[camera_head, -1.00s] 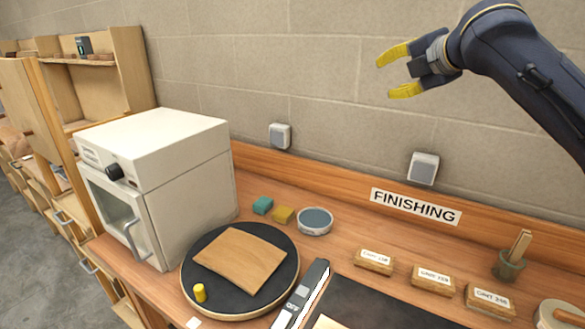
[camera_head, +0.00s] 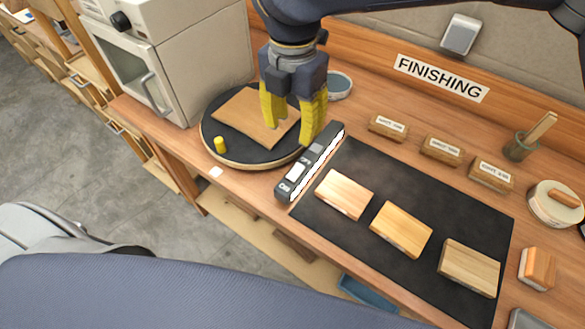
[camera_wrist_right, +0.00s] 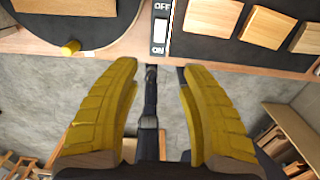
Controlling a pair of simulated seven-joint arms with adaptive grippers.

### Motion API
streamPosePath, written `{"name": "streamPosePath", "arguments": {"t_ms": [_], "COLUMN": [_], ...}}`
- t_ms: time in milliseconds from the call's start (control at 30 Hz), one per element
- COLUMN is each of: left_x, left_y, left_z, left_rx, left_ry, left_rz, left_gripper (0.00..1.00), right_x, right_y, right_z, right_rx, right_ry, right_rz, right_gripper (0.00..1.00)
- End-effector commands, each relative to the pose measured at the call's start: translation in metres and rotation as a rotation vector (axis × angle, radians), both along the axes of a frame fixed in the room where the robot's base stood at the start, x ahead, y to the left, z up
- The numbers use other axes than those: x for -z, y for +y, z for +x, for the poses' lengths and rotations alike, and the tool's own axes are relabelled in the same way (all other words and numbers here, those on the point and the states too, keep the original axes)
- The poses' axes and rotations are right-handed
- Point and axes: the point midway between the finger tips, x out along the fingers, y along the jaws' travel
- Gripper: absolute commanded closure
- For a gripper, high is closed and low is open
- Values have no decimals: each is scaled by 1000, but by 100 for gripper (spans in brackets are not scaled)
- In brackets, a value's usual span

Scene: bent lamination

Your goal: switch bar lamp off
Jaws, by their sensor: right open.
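The bar lamp (camera_head: 319,158) is a dark bar with a lit white strip along its right side. It lies on the bench between the round black turntable and the black mat. Its white rocker switch (camera_head: 297,172) is at the near end; in the right wrist view the switch (camera_wrist_right: 159,32) sits between the words OFF and ON. My right gripper (camera_head: 290,135) has yellow fingers, is open and empty, and hangs over the turntable's right side, beside the lamp. In the right wrist view its fingers (camera_wrist_right: 160,68) are spread below the switch. My left gripper is not in view.
The turntable (camera_head: 215,130) carries a bent wood sheet (camera_head: 238,112) and a yellow peg (camera_head: 220,144). The mat (camera_head: 340,225) holds three wood blocks (camera_head: 401,229). A white oven (camera_head: 165,50) stands at the left. Labelled grit blocks (camera_head: 442,149) line the back.

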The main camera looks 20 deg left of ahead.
Motion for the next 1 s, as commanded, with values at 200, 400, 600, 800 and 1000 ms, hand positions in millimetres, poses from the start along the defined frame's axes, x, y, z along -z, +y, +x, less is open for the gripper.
{"name": "streamPosePath", "arguments": {"t_ms": [200,400,600,800,1000], "left_x": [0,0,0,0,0], "left_y": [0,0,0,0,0], "left_z": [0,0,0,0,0], "left_rx": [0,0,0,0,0], "left_ry": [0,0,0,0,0], "left_rz": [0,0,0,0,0], "left_gripper": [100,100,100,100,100], "right_x": [37,74,109,137,153], "right_y": [0,0,1,0,0], "right_z": [-1,-1,-1,0,1], "right_rx": [-1,-1,-1,1,0], "right_ry": [5,4,4,3,0], "right_rz": [2,2,3,4,3], "right_gripper": [56,56,56,56,56]}}
